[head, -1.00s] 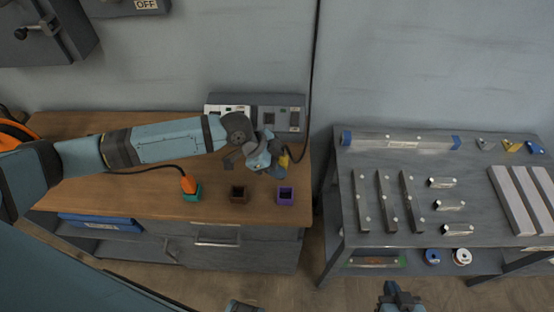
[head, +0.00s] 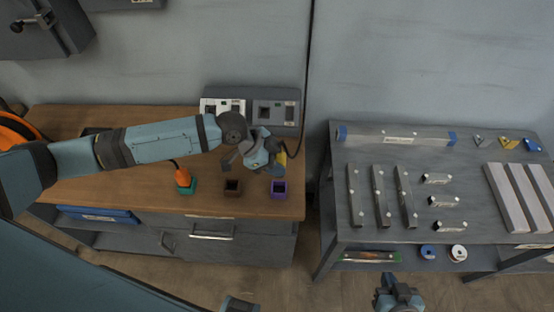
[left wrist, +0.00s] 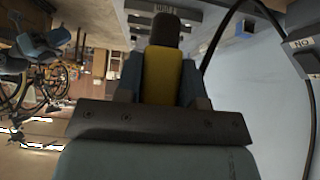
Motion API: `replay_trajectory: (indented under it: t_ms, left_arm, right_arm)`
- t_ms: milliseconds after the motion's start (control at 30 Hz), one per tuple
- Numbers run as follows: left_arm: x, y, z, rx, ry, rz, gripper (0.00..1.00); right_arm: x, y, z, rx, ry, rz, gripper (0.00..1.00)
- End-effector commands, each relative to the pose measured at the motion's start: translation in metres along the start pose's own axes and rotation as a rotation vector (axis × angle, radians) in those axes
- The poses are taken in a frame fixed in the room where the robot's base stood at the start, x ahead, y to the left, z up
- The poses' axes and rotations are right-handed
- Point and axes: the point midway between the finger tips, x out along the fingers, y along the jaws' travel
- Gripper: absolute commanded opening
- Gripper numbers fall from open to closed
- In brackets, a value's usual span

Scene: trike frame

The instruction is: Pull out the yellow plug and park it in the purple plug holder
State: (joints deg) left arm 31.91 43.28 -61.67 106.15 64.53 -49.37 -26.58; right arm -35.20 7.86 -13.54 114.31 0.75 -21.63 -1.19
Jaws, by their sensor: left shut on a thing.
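My left gripper (head: 276,161) is shut on the yellow plug (head: 283,158), at the right end of the wooden bench. The plug also shows between the fingers in the left wrist view (left wrist: 163,75), with a dark end beyond it. The purple plug holder (head: 278,188) stands near the bench's front right corner, with the gripper just behind and above it in the picture. A black cable (head: 297,152) runs near the plug. My right gripper (head: 400,294) is at the bottom edge, away from the bench; its fingers are too unclear to judge.
A brown holder (head: 232,187) and a teal holder (head: 187,187) with an orange plug (head: 182,176) stand left of the purple one. A socket panel (head: 275,112) is at the wall. A grey table (head: 440,230) with metal parts stands to the right.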

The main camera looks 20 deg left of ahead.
Motion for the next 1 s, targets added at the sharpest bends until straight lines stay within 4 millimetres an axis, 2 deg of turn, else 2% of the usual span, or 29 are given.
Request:
replay_trajectory:
  t_ms: [500, 1000]
  left_arm:
    - [0.039, 0.000, 0.031, 0.000, 0.000, 0.001, 0.12]
    - [0.044, 0.000, 0.036, 0.001, 0.000, 0.000, 0.12]
  right_arm:
    - [0.016, 0.003, 0.027, -0.002, -0.005, 0.002, 0.00]
    - [0.017, 0.003, 0.028, -0.003, -0.002, 0.002, 0.00]
